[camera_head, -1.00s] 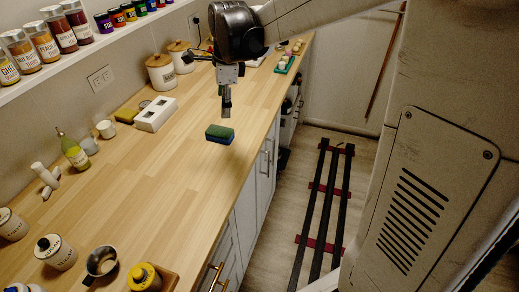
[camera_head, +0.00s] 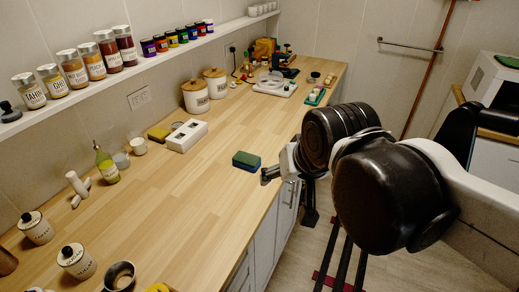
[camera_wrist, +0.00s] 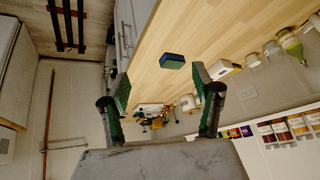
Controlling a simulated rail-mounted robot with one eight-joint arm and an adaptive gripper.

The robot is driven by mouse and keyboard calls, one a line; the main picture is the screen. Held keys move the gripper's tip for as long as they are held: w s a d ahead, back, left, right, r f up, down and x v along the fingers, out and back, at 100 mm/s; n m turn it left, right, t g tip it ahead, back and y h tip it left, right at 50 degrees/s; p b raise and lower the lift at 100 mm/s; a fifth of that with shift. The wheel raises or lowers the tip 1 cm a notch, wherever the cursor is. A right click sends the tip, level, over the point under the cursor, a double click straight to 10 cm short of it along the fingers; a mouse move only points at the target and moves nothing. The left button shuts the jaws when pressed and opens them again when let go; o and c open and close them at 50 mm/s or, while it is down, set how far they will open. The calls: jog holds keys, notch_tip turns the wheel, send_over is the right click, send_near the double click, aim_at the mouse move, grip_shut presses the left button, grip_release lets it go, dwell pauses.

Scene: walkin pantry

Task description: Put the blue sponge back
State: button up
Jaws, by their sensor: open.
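The blue sponge (camera_head: 246,160) lies on the wooden counter near its front edge, with a dark green layer on top and blue along its side. It also shows in the wrist view (camera_wrist: 172,62), beyond the fingertips and apart from them. My gripper (camera_wrist: 160,84) is open and empty, its green-padded fingers spread apart. In the head view only a small part of my gripper (camera_head: 270,175) shows beside the counter edge, right of the sponge; my arm hides the rest. A white block with dark openings (camera_head: 187,136) stands near the wall, with a yellow sponge (camera_head: 158,134) beside it.
White canisters (camera_head: 195,97) stand at the back. A jar shelf (camera_head: 140,52) runs above. The middle of the counter (camera_head: 165,200) is clear.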

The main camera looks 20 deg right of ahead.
jog(key=shift+s+f+n+t, duration=0.15)
jog(key=shift+s+f+n, duration=0.15)
jog(key=shift+s+n, duration=0.25)
jog(key=shift+s+f+n+t, duration=0.15)
jog(key=shift+s+f+n, duration=0.1)
jog(key=shift+s+n, duration=0.3)
jog(key=shift+f, duration=0.1)
jog(key=shift+f+b, duration=1)
jog(key=shift+b, duration=0.05)
